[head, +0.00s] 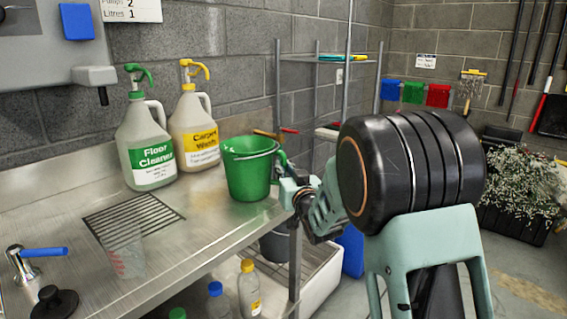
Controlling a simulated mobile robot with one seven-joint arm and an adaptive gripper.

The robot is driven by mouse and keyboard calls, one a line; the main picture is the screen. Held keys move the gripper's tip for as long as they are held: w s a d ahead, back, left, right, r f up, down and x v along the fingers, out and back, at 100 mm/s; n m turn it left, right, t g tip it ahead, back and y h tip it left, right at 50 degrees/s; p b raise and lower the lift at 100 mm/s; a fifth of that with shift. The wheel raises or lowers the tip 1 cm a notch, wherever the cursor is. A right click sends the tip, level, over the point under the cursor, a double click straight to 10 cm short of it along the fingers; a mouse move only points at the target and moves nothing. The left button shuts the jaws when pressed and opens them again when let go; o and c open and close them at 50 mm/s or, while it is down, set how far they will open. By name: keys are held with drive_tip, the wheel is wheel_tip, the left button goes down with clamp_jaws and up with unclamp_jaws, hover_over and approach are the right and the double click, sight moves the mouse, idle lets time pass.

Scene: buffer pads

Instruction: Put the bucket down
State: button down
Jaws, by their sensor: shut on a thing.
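A green bucket (248,172) with a raised-rim handle is at the right end of the steel counter (190,225). It is upright. My gripper (285,170) is at the bucket's right side and is shut on it. The fingertips are partly hidden behind the bucket and my wrist. I cannot tell whether the bucket's base touches the counter or hangs slightly above it.
A floor cleaner jug (146,150) and a carpet wash jug (195,135) stand behind and left of the bucket. A drain grate (130,215), a clear measuring cup (128,255) and a blue-levered tap (40,254) are left. Bottles (248,285) stand below the counter.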

drive_tip(key=c, duration=2.4)
unclamp_jaws()
drive_tip(key=o, duration=0.4)
drive_tip(key=v, duration=1.2)
drive_tip(key=shift+d+r+p, duration=0.1)
drive_tip(key=shift+p, duration=0.25)
